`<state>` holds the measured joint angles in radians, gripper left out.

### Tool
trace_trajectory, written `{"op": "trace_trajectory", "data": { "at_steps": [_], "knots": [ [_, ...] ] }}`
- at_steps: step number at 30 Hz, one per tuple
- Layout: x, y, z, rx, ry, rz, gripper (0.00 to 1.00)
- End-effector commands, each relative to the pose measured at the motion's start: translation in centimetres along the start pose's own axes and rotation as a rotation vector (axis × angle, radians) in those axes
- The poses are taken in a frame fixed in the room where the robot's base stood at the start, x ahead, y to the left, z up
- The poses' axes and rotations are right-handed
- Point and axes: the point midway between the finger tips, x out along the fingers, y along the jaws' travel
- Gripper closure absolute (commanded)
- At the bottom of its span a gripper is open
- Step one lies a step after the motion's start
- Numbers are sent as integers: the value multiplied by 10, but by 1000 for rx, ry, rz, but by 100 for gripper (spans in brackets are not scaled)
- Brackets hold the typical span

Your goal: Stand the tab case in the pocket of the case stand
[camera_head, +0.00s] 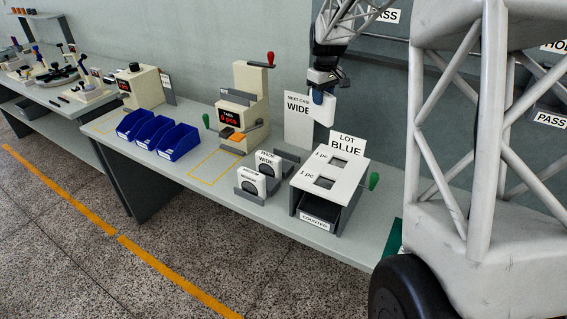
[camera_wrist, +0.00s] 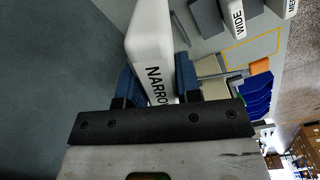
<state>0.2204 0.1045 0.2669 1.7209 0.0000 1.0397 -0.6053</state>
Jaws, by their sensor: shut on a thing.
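My gripper (camera_head: 322,95) is shut on a white case (camera_head: 322,110), held in the air above the back of the bench. In the wrist view the blue fingers (camera_wrist: 160,85) grip the case from both sides, and its face reads NARROW (camera_wrist: 150,45). Grey holders stand on the bench. One holds a white case marked WIDE (camera_head: 268,163), another a case marked MEDIUM (camera_head: 251,182). A grey holder (camera_head: 289,156) behind them looks empty. I cannot tell which grey part is the case stand's pocket.
A sign reads NEXT CASE WIDE (camera_head: 298,120). A counter box (camera_head: 325,185) with a LOT BLUE sign and green knob stands at right. A cream machine (camera_head: 250,110) with a red-knobbed crank and several blue bins (camera_head: 180,142) stand left. The yellow-outlined bench area (camera_head: 215,166) is clear.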

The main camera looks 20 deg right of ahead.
Motion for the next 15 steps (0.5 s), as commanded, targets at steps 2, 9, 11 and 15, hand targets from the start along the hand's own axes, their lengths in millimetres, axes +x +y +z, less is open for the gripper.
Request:
{"op": "trace_trajectory", "data": {
  "at_steps": [2, 9, 11, 15],
  "knots": [
    [3, -6, -11, 8, -1, -1, 100],
    [11, -18, -33, 31, -2, -2, 100],
    [12, -21, -38, 36, -2, -2, 100],
    [15, -27, -49, 48, -1, -1, 100]
  ]
}}
